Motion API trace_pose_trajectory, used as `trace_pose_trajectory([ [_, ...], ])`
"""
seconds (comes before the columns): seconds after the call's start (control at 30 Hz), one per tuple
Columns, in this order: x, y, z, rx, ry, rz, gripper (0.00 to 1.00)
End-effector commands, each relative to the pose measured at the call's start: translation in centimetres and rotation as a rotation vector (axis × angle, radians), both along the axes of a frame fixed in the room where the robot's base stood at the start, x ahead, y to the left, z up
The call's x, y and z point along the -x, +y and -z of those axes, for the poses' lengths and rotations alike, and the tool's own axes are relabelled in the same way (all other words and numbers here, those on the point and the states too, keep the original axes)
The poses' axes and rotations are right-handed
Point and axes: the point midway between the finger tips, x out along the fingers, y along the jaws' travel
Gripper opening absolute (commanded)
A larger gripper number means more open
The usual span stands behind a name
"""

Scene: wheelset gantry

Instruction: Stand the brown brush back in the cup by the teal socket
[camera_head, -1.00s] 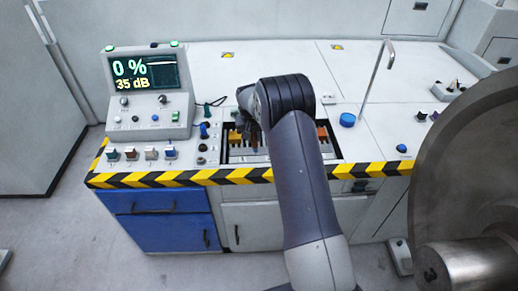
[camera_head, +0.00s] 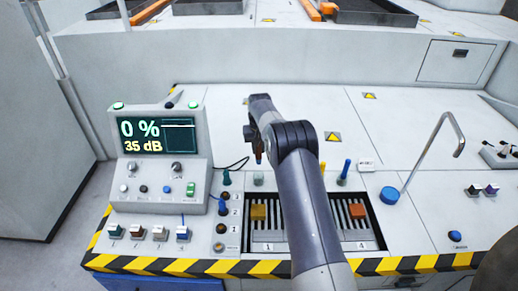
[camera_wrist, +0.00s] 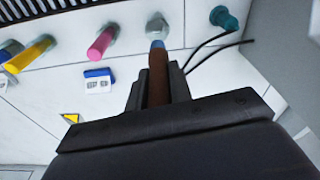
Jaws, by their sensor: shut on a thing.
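The brown brush (camera_wrist: 158,78), with a blue end, is between the jaws of my gripper (camera_wrist: 160,88), which is shut on it. A small grey cup (camera_wrist: 157,27) lies just beyond the blue end in the wrist view. In the head view the brush (camera_head: 258,157) hangs over this cup (camera_head: 258,179), with a small gap seeming to show between them. The teal socket (camera_head: 226,177) is just left of the cup, and it also shows in the wrist view (camera_wrist: 224,18). My arm hides part of the console.
A pink brush (camera_wrist: 102,41) and a yellow brush (camera_wrist: 30,53) stand beside the cup. Black cables run near the teal socket. A display unit (camera_head: 157,155) stands at left and a blue knob (camera_head: 390,196) with a bent rod at right.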

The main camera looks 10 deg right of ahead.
Motion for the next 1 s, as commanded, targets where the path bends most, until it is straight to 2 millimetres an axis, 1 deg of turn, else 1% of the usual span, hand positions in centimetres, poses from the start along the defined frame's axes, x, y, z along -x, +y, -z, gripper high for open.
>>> trace_pose_trajectory([
  [0.43, 0.0, 0.0, 0.0, -0.001, 0.001, 0.002, 0.0],
  [0.57, 0.0, 0.0, 0.4, -0.001, 0.001, 0.002, 0.0],
  [0.77, 0.1, 0.0, 1.5, -0.001, 0.002, 0.002, 0.0],
  [1.0, 0.1, 0.0, 3.5, -0.001, 0.002, 0.002, 0.0],
])
